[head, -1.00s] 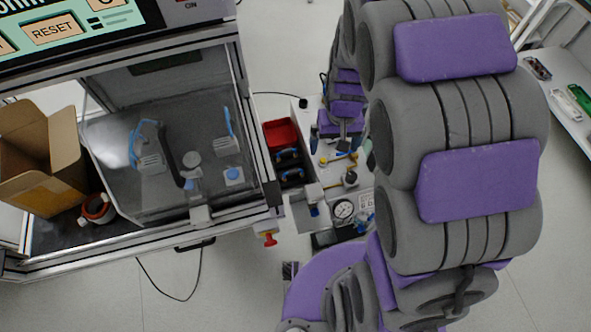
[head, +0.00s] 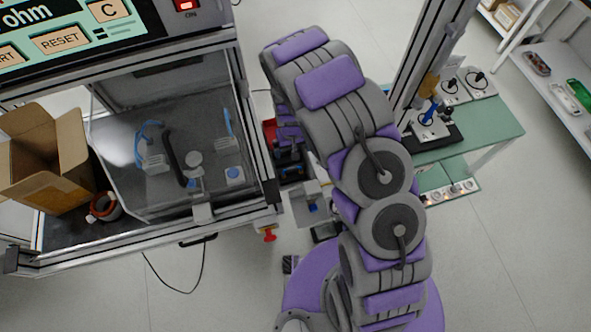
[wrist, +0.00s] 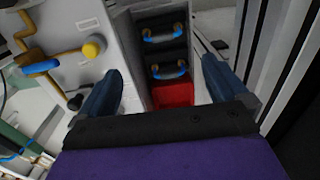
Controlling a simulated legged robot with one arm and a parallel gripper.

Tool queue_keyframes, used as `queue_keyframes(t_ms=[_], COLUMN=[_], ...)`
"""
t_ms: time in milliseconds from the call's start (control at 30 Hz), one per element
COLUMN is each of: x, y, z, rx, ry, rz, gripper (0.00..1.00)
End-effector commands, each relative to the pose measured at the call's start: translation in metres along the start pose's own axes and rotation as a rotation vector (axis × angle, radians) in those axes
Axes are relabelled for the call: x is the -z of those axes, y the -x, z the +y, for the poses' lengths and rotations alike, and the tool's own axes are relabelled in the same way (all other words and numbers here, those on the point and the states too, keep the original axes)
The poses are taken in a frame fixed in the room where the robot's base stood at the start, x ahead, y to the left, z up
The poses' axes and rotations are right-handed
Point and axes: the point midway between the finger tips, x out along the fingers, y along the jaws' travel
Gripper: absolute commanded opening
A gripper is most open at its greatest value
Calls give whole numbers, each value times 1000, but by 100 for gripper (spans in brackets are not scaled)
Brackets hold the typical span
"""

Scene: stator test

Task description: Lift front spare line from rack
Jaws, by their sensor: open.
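Two similar short lines, blue with copper-coloured ends, lie in separate black compartments of a rack (wrist: 162,55). In the wrist view one line (wrist: 163,37) is farther up and the other (wrist: 168,73) is nearer the red section. My gripper (wrist: 162,68) is open and empty, with its dark blue fingers spread on either side of the rack. The nearer line shows between the fingertips, with neither finger seen touching it. How high the gripper is above it is hard to tell. In the head view my arm hides much of the rack.
A red bin (wrist: 173,95) adjoins the rack. A light panel with yellow valve pipes (wrist: 92,48) stands close on the left in the wrist view. The test cabinet (head: 262,165) is left of the rack in the head view, with a cardboard box (head: 45,165) inside.

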Motion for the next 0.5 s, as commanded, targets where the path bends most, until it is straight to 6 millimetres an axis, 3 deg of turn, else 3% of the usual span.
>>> queue_keyframes(t_ms=[500], x=[-3], y=[-92], z=[8], rx=[10], ry=[2], rz=[1], gripper=[100])
